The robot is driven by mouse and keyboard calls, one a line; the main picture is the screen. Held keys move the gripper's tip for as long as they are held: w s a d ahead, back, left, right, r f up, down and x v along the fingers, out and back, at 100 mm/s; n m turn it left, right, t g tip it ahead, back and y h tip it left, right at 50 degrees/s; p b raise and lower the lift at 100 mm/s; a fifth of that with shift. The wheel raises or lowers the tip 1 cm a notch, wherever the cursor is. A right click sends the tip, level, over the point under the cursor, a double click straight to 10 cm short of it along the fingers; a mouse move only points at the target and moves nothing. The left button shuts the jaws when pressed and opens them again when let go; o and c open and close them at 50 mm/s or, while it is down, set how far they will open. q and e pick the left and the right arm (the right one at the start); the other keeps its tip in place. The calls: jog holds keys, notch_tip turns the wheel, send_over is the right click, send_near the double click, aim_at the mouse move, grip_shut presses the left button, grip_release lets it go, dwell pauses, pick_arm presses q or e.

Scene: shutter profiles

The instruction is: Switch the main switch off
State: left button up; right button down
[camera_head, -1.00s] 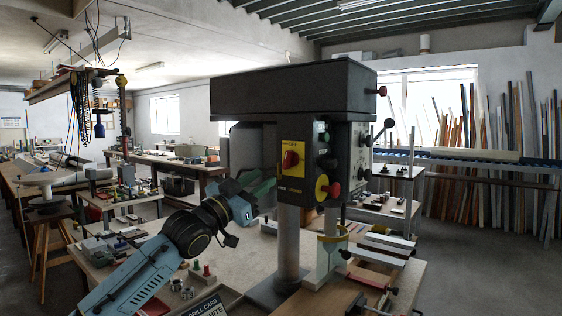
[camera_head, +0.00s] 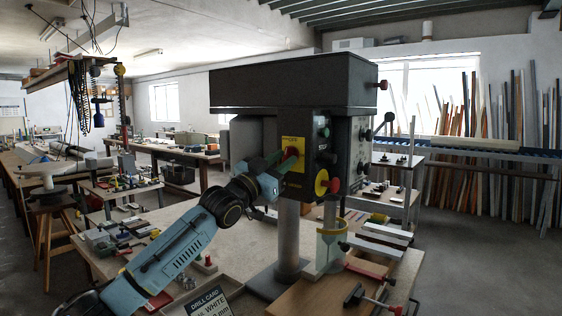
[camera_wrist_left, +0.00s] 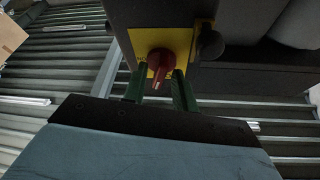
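The main switch is a red rotary knob (camera_head: 291,153) on a yellow plate (camera_head: 287,172) on the front of the drill press. In the left wrist view the red knob (camera_wrist_left: 161,62) stands on its yellow plate (camera_wrist_left: 180,38), its pointer toward the camera. My left gripper (camera_head: 280,158) is at the switch. In the left wrist view its green fingers (camera_wrist_left: 159,80) are apart, with the knob between and just past their tips. A small gap shows on the left; whether the right finger touches is unclear. My right gripper is out of view.
The drill press head (camera_head: 294,84) overhangs the switch. A red button on a yellow base (camera_head: 322,183) and green buttons sit close right of the plate. A dark round knob (camera_wrist_left: 210,43) is near the fingers.

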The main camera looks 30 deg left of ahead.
pick_arm(q)
grip_shut()
jog(key=shift+d+n+y, duration=0.15)
jog(key=shift+n+y, duration=0.35)
jog(key=shift+n, duration=0.5)
jog(key=shift+n+t+y+p, duration=0.3)
jog(key=shift+n+y+p, duration=0.4)
jog(key=shift+n, duration=0.8)
jog(key=shift+o, duration=0.8)
grip_release()
